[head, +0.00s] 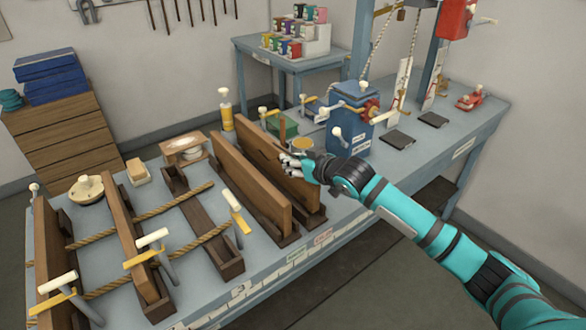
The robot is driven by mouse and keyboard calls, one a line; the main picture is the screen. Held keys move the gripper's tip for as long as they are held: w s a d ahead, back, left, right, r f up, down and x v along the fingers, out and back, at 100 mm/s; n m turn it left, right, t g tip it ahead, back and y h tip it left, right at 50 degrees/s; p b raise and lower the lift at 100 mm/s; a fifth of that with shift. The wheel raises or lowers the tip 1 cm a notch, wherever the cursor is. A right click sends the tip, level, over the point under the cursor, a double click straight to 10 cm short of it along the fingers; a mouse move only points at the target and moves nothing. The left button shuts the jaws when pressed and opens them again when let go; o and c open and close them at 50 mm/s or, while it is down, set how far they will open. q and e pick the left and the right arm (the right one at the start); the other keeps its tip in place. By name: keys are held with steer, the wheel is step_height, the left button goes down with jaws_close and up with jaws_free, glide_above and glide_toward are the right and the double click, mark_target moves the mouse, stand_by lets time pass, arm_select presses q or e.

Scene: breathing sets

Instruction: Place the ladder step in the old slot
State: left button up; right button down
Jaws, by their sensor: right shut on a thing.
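My right gripper (288,161) is shut at the upper edge of the farther of two tall wooden boards, the ladder step (257,142). This step stands on edge over a dark slot base (314,221) at the bench's right part; whether it is fully seated is hidden. A second upright board (250,187) stands just left of it in its own dark base. My left gripper is out of view.
Left on the bench (265,258), ropes (200,192) run past two upright boards and an empty dark holder (187,203). Yellow-and-white-handled clamps (237,212) stick up there. A blue box (350,120) stands just beyond my gripper, with a yellow bottle (226,112) farther left.

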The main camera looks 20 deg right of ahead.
steer(key=shift+f, duration=1.3)
steer(key=c, duration=1.1)
jaws_free()
steer(key=shift+a+f, duration=0.1)
steer(key=shift+f, duration=0.05)
steer(key=shift+s, duration=0.1)
steer(key=shift+b+v, duration=0.8)
steer(key=shift+v, duration=5.2)
